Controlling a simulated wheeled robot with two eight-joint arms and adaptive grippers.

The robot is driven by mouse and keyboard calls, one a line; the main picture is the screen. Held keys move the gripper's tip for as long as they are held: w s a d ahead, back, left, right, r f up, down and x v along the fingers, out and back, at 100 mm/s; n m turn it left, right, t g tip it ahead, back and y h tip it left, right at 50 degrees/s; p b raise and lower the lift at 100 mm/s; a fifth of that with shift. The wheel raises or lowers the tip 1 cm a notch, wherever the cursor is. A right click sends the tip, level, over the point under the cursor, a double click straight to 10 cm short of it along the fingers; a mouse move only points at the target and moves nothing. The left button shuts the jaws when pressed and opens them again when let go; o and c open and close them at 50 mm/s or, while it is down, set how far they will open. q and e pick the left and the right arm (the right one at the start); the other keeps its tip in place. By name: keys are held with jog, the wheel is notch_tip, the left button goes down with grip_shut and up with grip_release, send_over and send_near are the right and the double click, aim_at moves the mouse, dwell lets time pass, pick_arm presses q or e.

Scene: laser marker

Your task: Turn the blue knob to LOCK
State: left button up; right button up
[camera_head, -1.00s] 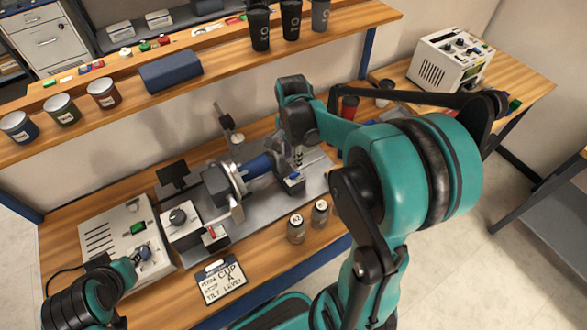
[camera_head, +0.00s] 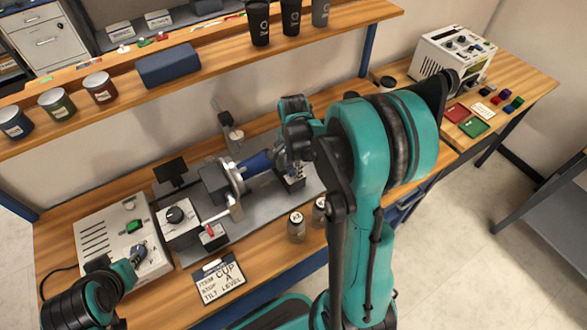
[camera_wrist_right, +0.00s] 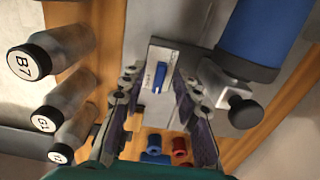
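The blue knob (camera_wrist_right: 160,77) is a small bar on a pale plate (camera_wrist_right: 157,57) with small, unreadable markings. In the right wrist view it points roughly up and down the picture. My right gripper (camera_wrist_right: 157,88) is open, with one finger on each side of the knob and a gap visible at both sides. In the head view my right gripper (camera_head: 292,160) is over the block at the right end of the fixture, and the knob is hard to make out. My left gripper (camera_head: 134,256) is low at the left, by the white control box (camera_head: 112,238); its fingers are unclear.
A blue cylinder (camera_wrist_right: 262,35) and a dark round screw knob (camera_wrist_right: 243,112) are right of the fingers. Small jars (camera_wrist_right: 62,50) stand to the left. A sign (camera_head: 220,282) lies at the front. Red and green trays (camera_head: 475,127) are on the right table.

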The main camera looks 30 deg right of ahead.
grip_shut()
jog(key=shift+n, duration=0.4)
jog(key=n, duration=0.3)
jog(key=shift+n, duration=0.3)
jog(key=n, duration=0.4)
jog(key=shift+s+n+b, duration=0.15)
jog(key=shift+n+b, duration=0.15)
jog(key=n, duration=0.4)
jog(key=shift+d+n, duration=0.15)
jog(key=shift+n, duration=0.15)
jog(key=n, duration=0.4)
jog(key=shift+n, duration=0.3)
